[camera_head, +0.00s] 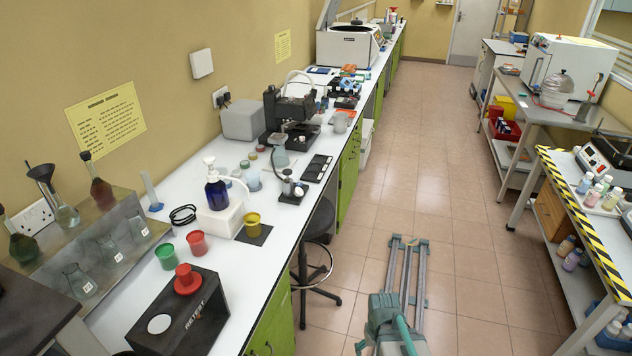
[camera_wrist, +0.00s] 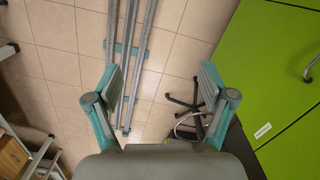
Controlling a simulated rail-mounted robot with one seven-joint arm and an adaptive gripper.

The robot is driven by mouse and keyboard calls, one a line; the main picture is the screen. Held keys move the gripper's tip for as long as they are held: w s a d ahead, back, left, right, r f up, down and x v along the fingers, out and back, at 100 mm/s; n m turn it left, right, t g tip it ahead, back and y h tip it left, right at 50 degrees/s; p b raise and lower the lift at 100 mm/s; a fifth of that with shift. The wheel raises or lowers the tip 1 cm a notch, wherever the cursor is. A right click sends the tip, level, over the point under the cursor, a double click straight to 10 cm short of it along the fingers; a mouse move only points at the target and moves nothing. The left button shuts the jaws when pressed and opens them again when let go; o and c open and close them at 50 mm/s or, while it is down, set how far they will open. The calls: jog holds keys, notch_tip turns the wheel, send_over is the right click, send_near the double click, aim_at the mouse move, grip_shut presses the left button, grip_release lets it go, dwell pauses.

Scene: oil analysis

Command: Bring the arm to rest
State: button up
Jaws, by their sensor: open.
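My gripper (camera_wrist: 162,80) shows in the wrist view with its two teal and grey fingers spread wide apart. It is open, and nothing is between the fingers. Behind the gap are the tiled floor and grey metal rails. Part of my teal and grey arm (camera_head: 392,328) shows at the bottom of the head view, above the floor at the near end of the rails. The gripper's fingers cannot be made out in the head view.
A long white bench (camera_head: 212,262) with green cabinets runs along the left, carrying bottles, flasks and instruments. A black stool (camera_head: 318,225) stands by it. A striped-edge table (camera_head: 580,214) is at right. The aisle floor (camera_head: 440,170) is clear.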

jog(key=s+f+g+b, duration=0.3)
jog(key=s+f+b, duration=0.4)
jog(key=s+f, duration=0.6)
jog(key=s+f+g+b, duration=0.3)
jog(key=s+f+b, duration=0.5)
jog(key=s+f, duration=0.5)
notch_tip(320, 180, down, 6)
jog(key=shift+s+f+b, duration=0.1)
jog(key=shift+s+b, duration=0.2)
jog(key=shift+s, duration=0.1)
